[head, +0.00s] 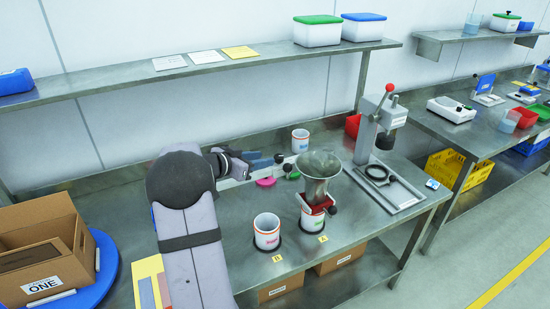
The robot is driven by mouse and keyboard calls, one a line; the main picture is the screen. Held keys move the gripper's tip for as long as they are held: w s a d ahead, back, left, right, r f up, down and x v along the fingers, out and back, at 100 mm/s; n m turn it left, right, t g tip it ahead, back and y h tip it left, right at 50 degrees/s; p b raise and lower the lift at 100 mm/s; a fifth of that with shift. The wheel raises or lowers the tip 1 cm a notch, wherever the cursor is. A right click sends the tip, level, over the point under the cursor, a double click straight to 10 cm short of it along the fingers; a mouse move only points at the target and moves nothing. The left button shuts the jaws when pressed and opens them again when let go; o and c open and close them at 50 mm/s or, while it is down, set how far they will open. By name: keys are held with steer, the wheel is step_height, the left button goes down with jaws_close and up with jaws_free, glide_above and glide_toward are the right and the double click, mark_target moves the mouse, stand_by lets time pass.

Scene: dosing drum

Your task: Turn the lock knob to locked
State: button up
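A grey metal funnel (319,165) stands on a red-based dosing unit (313,208) on the steel bench, above a cup at the spot marked A. A small dark knob (333,210) sits at the right of the red base. Another dark round knob (287,168) shows left of the funnel; I cannot tell which is the lock knob, nor read any lock marking. My gripper (268,161) reaches in from the left, its fingers close to the dark knob beside the funnel. The view is too small to show whether it touches anything or how far its fingers are apart.
A white cup (267,231) stands at B, left of the funnel. A press with a red-tipped lever (378,122) stands at the right. A pink disc (265,182) lies below my gripper. A cardboard box (45,250) sits on a blue turntable (103,272) at left.

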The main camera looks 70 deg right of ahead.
mark_target(278, 157)
steer(key=shift+p+x, duration=1.1)
steer(key=shift+x, duration=2.55)
steer(key=c, duration=0.8)
